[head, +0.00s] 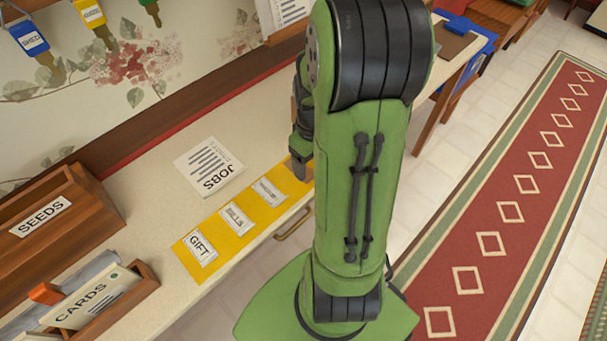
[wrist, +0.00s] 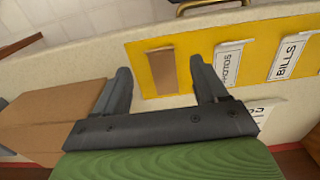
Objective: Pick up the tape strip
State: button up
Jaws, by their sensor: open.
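A flat tan strip (wrist: 161,72), which looks like the tape strip, lies on the end of a yellow mat (wrist: 205,48) in the wrist view. My gripper (wrist: 160,65) is open, with one finger on each side of the strip in the picture and nothing held. I cannot tell the height of the fingertips above it. In the head view my green arm hides most of the gripper and that end of the yellow mat (head: 227,206).
Cards labelled GIFT (head: 200,249), BILLS (head: 236,217) and PHOTOS (wrist: 230,63) lie on the mat. A cardboard box (wrist: 48,115) is left of my gripper in the wrist view. A JOBS sheet (head: 209,167), SEEDS box (head: 60,220) and CARDS holder (head: 148,287) stand on the counter.

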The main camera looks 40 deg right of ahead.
aim_at(312, 177)
notch_tip(312, 177, down, 5)
jog(key=shift+s+r+b, duration=0.1)
jog(key=shift+b, duration=0.85)
jog(key=shift+r, duration=0.1)
jog(key=shift+c, duration=0.3)
jog(key=c, duration=1.1)
